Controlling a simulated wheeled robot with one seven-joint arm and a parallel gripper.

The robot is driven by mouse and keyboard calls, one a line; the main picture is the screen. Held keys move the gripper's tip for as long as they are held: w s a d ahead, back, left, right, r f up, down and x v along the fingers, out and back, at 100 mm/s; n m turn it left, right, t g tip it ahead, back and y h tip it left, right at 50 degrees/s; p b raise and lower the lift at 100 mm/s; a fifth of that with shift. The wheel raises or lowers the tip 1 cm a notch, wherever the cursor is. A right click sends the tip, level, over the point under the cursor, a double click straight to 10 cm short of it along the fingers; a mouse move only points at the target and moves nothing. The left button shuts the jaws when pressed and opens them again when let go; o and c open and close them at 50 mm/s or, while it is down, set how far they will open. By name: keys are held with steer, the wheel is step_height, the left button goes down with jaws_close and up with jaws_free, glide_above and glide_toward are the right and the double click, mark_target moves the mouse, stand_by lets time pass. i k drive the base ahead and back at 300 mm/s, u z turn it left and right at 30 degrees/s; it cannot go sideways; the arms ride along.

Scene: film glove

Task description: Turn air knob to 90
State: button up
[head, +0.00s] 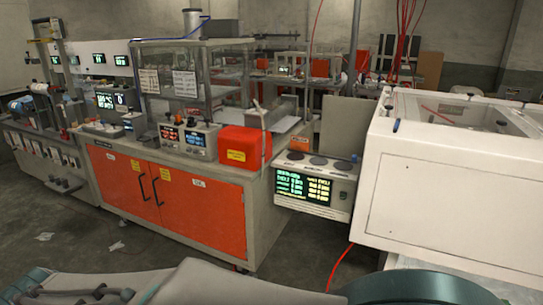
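No knob that I can pick out as the air knob shows clearly; labels are too small to read. A white control unit (316,184) with a green-lit display stands right of the orange box, with several dark round discs on its sloped top. Two small control boxes (188,138) with red and blue displays and tiny knobs sit on the bench, left of the orange box. Pale and teal parts of my own body cross the bottom edge. My gripper is not in view.
An orange-doored cabinet bench (220,210) fills the middle, with an orange box (240,146) on top. A large white enclosure (455,180) stands at right. Open floor (70,250) lies at front left. A red cable (345,262) runs across the floor near the white enclosure.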

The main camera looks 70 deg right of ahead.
mark_target(355, 158)
steer(key=z, duration=3.4)
steer(key=k, duration=0.5)
steer(key=u, duration=0.5)
steer(key=i, duration=1.2)
steer(key=z, duration=0.3)
